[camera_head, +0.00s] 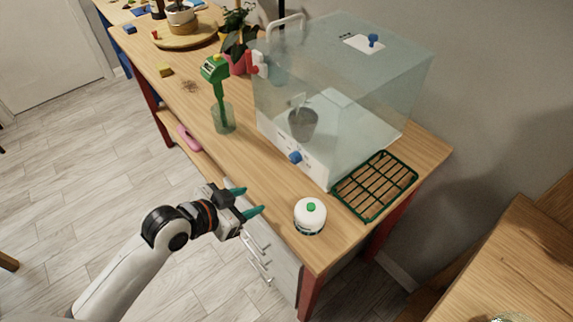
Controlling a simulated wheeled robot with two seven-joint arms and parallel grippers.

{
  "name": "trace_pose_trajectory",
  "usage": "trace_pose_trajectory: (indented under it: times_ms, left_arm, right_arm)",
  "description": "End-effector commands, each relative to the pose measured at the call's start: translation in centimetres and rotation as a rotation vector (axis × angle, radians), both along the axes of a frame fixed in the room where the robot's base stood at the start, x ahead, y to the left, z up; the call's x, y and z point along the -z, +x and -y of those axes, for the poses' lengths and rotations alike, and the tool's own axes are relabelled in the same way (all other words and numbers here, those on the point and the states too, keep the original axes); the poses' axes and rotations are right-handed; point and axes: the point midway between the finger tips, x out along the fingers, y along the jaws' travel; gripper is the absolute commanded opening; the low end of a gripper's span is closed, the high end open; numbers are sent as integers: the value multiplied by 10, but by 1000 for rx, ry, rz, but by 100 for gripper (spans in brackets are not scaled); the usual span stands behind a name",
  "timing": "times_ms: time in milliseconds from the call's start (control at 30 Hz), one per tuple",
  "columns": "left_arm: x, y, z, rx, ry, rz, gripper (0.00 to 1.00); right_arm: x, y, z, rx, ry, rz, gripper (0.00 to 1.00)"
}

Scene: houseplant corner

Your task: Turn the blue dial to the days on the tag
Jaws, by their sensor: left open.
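One blue dial (295,157) sits on the white front panel of a clear box (345,85) on the wooden table. A second blue knob (373,40) stands on a white plate on the box's lid. I cannot tell which way either points. Small marks on the front panel are too small to read. A dark pot (302,124) stands inside the box, with something pale above it. I cannot make out a readable tag. My left gripper (249,200) is open and empty near the table's front edge, left of and nearer than the front dial, touching nothing. My right gripper is out of view.
A white round jar with a green top (310,217) stands right of my left gripper. A green rack (375,185) lies beside the box. Potted plants are farther back.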

Motion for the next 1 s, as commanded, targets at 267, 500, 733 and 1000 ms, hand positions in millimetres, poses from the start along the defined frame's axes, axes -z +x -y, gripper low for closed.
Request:
trace_pose_trajectory:
  times_ms: [267, 500, 733, 1000]
  left_arm:
    - [-47, 35, 4, 111, -65, 173, 48]
    - [-42, 55, 23, 115, -79, 183, 48]
    - [-24, 88, 52, 114, -78, 182, 48]
    - [-8, 113, 74, 114, -74, 182, 48]
  right_arm:
    - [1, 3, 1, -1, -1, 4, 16]
    - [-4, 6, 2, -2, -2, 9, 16]
    - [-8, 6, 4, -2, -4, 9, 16]
    - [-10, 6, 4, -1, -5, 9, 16]
